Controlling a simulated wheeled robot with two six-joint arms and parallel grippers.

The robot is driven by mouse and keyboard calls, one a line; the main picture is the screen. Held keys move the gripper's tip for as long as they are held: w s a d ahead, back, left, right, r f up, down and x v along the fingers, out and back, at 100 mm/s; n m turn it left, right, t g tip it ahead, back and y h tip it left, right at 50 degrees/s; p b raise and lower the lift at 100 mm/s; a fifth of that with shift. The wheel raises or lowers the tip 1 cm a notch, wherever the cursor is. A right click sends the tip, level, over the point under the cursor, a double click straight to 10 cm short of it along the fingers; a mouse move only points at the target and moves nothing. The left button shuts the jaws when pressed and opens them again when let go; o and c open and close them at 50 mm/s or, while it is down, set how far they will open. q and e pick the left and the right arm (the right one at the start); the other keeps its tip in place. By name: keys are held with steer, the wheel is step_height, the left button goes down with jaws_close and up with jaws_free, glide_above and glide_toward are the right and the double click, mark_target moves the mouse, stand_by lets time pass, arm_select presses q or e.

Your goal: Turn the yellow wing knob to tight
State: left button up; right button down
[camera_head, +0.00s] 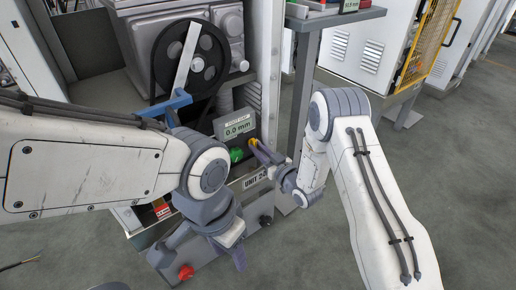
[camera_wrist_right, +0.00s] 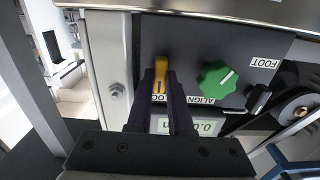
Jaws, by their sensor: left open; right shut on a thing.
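The yellow wing knob (camera_wrist_right: 161,72) sits on a dark panel; its wing shows between the finger tips of my right gripper (camera_wrist_right: 161,84) in the right wrist view. My right gripper (camera_head: 256,150) is shut on it, one finger on each side. In the head view only a little yellow of the knob (camera_head: 253,142) shows at the fingertips. The marking under the knob is partly hidden by the fingers, so its setting cannot be read. My left gripper (camera_head: 236,247) is open, low in front of the machine, away from the knob.
A green knob (camera_wrist_right: 216,80) marked ALIGN is close beside the yellow one. A display (camera_head: 238,128) above reads 0.0 mm. A black wheel (camera_head: 190,60) and blue bracket (camera_head: 168,106) stand behind my left arm. A red knob (camera_head: 186,272) is low in front.

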steer(key=shift+s+f, duration=0.1)
steer(key=c, duration=0.8)
jaws_free()
steer(key=shift+p+v, duration=1.35)
steer(key=shift+v, duration=3.85)
